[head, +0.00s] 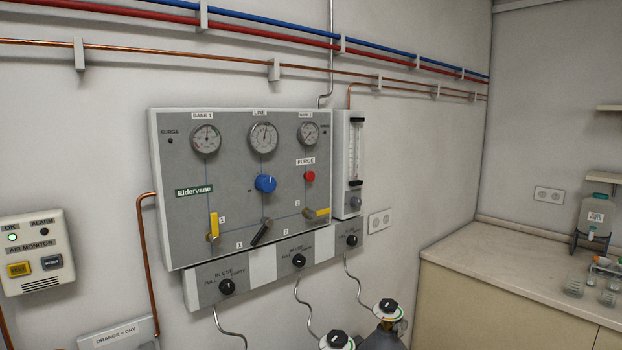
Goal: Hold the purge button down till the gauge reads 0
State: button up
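The red purge button (310,176) sits on the right side of the grey gas panel (180,165), under a white PURGE label (305,161). Nothing is touching it. Three round dial gauges run along the panel's top: the BANK 1 gauge (206,139) at left, the LINE gauge (264,137) in the middle, and a third gauge (308,133) at right, directly above the button. The dials are too small to read exact values. My gripper is not in view.
A blue knob (265,184) sits left of the button. Yellow levers (213,226) and (317,213), and a black lever (262,233), stick out below. A flowmeter (354,150) adjoins the panel's right side. Gas cylinders (388,332) stand below; a counter (530,270) is at right.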

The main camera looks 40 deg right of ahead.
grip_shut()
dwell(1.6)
